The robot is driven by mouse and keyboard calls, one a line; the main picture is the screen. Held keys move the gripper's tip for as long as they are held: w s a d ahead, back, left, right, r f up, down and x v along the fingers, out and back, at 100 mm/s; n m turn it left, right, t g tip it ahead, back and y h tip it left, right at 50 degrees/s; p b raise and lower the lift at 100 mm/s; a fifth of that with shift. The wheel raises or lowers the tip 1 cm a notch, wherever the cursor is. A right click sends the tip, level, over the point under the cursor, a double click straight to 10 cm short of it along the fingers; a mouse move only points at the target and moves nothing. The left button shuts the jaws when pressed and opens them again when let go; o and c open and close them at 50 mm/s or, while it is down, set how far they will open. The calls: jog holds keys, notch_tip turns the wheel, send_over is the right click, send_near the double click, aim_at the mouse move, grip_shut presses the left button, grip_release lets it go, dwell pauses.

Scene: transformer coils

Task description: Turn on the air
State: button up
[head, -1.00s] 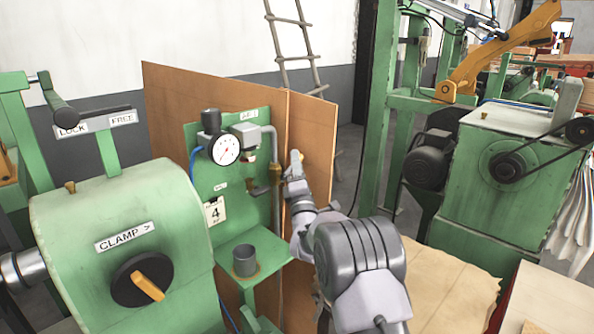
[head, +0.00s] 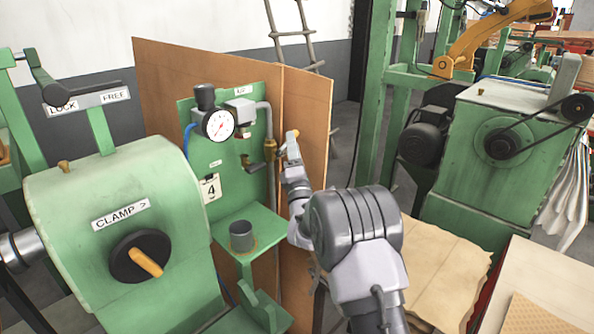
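The air panel (head: 232,93) is a green board with an "AIR" label at the top. It carries a round white gauge (head: 218,125), a grey box (head: 240,111) and a grey pipe (head: 268,122). A brass valve (head: 270,150) sits on the pipe, with a dark lever (head: 253,167) pointing left from it. My gripper (head: 292,140) is just right of the valve in the picture, in front of the brown board. It is seen from behind and small. I cannot tell whether its fingers are open or whether it touches the valve.
A brown board (head: 310,100) stands behind the panel. A green shelf (head: 222,228) below it holds a grey cup (head: 241,236). At the left is a green machine (head: 80,225) with a "CLAMP" knob (head: 140,256). A motor-driven green machine (head: 500,160) stands at the right.

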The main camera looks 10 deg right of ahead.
jog(key=v, duration=1.4)
jog(key=shift+s, duration=0.25)
jog(key=shift+f, duration=0.1)
